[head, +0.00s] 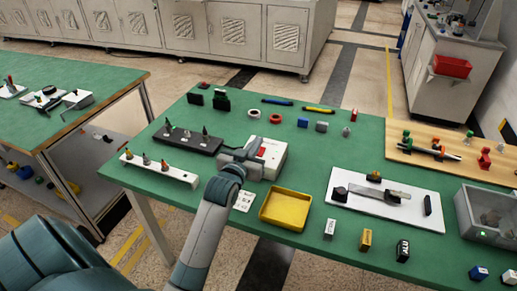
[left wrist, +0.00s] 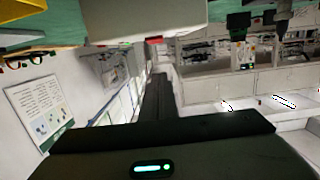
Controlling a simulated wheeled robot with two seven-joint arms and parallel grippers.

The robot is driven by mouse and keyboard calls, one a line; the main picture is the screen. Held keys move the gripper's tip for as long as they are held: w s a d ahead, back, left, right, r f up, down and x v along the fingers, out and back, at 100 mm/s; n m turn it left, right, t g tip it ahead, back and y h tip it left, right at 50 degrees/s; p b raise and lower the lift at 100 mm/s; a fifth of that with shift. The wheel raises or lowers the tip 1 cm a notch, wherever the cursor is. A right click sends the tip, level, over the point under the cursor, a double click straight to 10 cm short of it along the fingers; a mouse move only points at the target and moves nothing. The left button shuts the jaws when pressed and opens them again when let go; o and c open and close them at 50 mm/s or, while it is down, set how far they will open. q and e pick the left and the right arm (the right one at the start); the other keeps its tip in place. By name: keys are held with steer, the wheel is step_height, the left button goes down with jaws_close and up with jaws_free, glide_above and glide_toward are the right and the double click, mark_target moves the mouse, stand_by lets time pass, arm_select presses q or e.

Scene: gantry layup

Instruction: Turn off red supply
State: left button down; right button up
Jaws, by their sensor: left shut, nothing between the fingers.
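A pale box-shaped unit with a red patch (head: 272,158) stands on the green table, and it seems to be the red supply. My left arm reaches up from the bottom of the head view. Its gripper (head: 237,156) is at the left side of this unit and partly covers it. In the left wrist view the shut, empty fingers (left wrist: 160,88) point toward a pale box (left wrist: 145,18) at the top, with small red parts along its lower edge. I cannot tell whether the fingers touch it. The switch's position is not clear. My right gripper is not in view.
A yellow tray (head: 287,209) lies just in front of the unit. A black rack (head: 188,139) and a white rack (head: 160,171) stand to its left. A white board with a tool (head: 385,200) lies to the right. Several small blocks lie behind.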

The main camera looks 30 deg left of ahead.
mark_target(259, 155)
arm_select(q)
steer(key=shift+x, duration=0.9)
step_height(259, 155, down, 2)
steer(key=shift+w+f, duration=0.1)
steer(key=shift+f, duration=0.15)
steer(key=shift+f+p, duration=0.3)
steer(key=shift+f, duration=0.5)
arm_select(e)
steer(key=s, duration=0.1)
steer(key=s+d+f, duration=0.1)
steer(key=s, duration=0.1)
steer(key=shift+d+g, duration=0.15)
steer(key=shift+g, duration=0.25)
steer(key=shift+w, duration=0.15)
